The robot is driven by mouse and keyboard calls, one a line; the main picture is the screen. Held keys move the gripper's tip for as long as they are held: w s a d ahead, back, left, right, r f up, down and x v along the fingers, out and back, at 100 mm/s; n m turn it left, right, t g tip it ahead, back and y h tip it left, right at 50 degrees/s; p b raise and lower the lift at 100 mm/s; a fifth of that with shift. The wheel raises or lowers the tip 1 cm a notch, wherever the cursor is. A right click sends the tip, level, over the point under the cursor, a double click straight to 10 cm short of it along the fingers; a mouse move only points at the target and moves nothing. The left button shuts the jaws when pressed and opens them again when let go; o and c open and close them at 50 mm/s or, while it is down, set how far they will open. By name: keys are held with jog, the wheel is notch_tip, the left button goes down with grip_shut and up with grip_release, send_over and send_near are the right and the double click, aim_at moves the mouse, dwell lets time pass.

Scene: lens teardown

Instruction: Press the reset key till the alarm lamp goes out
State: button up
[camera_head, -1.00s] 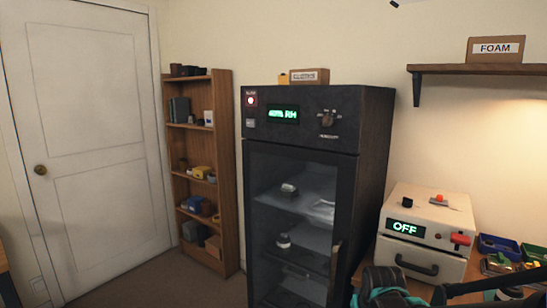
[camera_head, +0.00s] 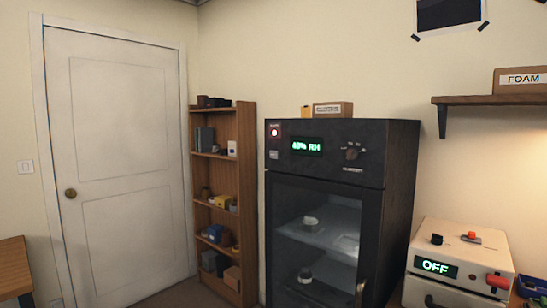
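To the right, the cabinet's green display (camera_head: 307,147) reads about 40% RH, the first digit being unclear. A knob (camera_head: 352,152) is further right. The dry cabinet (camera_head: 400,200) has a glass door, closed, with a few items on shelves inside. My gripper is not in view.
A wooden bookshelf (camera_head: 247,190) stands left of the cabinet, beside a closed white door (camera_head: 128,150). A white box device (camera_head: 450,238) showing OFF is at the lower right. A wall shelf (camera_head: 500,99) holds a FOAM box (camera_head: 522,81). A table corner (camera_head: 14,265) shows at lower left.

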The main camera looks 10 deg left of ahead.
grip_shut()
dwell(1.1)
